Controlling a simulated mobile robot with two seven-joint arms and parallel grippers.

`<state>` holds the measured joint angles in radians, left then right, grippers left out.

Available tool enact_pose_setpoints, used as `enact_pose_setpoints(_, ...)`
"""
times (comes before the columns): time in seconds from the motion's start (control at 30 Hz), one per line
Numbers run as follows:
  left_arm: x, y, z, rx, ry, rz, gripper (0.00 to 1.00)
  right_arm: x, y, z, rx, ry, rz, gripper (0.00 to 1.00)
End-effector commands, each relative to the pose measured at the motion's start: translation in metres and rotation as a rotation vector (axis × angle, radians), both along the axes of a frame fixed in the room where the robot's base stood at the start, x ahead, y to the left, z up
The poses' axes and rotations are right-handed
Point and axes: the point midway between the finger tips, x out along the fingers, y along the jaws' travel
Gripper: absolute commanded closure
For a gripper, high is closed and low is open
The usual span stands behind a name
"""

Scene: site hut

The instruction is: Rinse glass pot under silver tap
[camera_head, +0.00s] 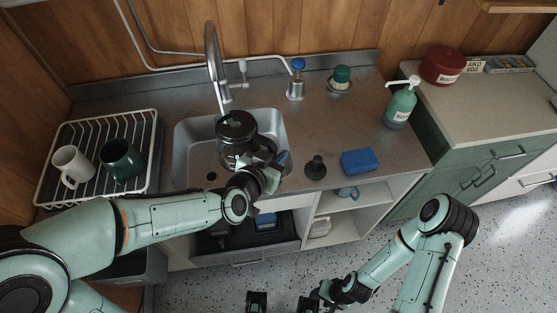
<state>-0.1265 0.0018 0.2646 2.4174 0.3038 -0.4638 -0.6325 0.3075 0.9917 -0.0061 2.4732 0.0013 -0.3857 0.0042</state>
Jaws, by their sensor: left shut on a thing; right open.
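The glass pot (235,150) with its dark lid is over the sink (192,160), near its right half. My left gripper (262,165) is shut on the pot, at its near right side; the exact grip is partly hidden by the wrist. The silver tap (212,62) arches up behind the sink, and the pot is just in front of and below its spout. I cannot tell whether water is running. My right gripper (282,302) is open and empty, low in front of the counter at the picture's bottom edge.
A white rack (97,120) with a white mug (72,166) and a dark green mug (121,160) stands left of the sink. A black plunger-like item (315,168) and blue sponge (358,160) lie right. A green soap bottle (400,107) stands farther right.

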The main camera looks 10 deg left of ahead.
Motion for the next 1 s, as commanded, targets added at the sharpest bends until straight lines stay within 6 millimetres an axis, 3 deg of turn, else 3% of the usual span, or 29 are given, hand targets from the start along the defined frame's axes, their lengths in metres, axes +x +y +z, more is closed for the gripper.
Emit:
enact_pose_setpoints(0.77,0.064,0.037,-0.016,0.0,-0.002,0.002,1.0,-0.016,0.0,-0.039,0.0,0.019,0.0,0.53)
enact_pose_setpoints(1.0,0.084,0.048,-0.021,0.0,-0.005,0.002,1.0,-0.023,0.0,-0.061,0.0,0.027,0.0,0.53)
